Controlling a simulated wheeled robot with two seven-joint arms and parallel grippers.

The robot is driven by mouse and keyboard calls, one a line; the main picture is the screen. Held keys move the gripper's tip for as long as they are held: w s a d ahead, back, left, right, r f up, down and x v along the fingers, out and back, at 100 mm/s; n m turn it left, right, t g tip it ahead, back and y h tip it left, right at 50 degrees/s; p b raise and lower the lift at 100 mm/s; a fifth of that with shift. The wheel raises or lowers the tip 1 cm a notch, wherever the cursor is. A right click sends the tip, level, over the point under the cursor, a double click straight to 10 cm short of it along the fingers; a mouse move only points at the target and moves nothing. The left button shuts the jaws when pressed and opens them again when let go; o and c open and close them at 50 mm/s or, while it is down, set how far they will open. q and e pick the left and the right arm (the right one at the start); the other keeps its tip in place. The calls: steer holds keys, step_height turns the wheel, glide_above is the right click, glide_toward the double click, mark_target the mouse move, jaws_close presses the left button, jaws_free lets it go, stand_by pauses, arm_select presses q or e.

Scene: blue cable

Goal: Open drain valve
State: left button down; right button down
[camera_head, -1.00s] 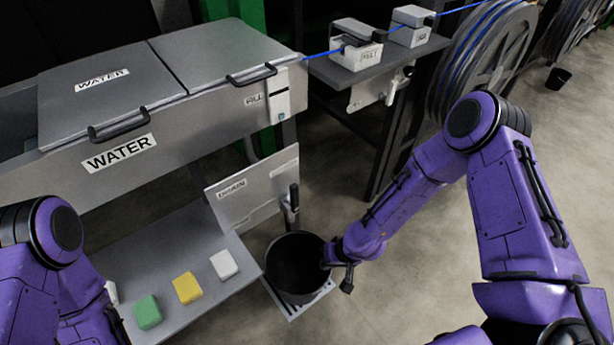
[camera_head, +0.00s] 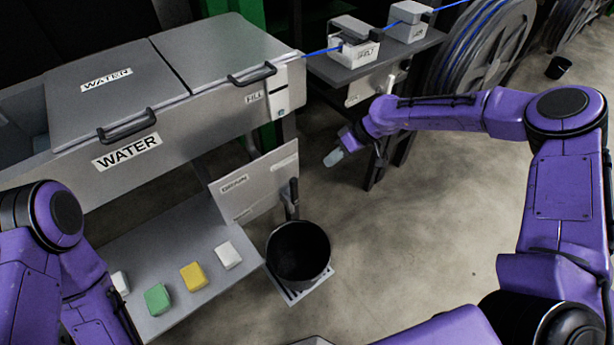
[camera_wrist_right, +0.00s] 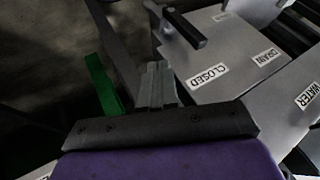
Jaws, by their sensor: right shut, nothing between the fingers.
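The drain valve's black handle (camera_head: 294,192) stands upright at the right end of the grey drain panel (camera_head: 250,194), below the water tank. In the right wrist view the black handle (camera_wrist_right: 185,27) is at the top, above the CLOSED label (camera_wrist_right: 208,77) on the panel. My right gripper (camera_head: 333,158) is shut and empty, in the air to the right of the handle and apart from it. Its fingers also show in the wrist view (camera_wrist_right: 160,82), beside the CLOSED label. My left gripper is out of view; only the left arm shows.
A black bucket (camera_head: 299,252) stands on a small grate just below the handle. Green (camera_head: 158,298), yellow (camera_head: 194,276) and white (camera_head: 228,255) blocks lie on the low shelf (camera_head: 160,245). A table (camera_head: 375,62) with white boxes stands behind the right arm.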

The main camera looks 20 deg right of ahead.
mark_target(291, 189)
steer(key=a+f+p, duration=0.2)
steer(key=a+f, duration=0.3)
steer(key=a, duration=0.3)
steer(key=shift+f, duration=0.4)
steer(key=shift+w, duration=0.1)
steer(key=shift+p, duration=0.35)
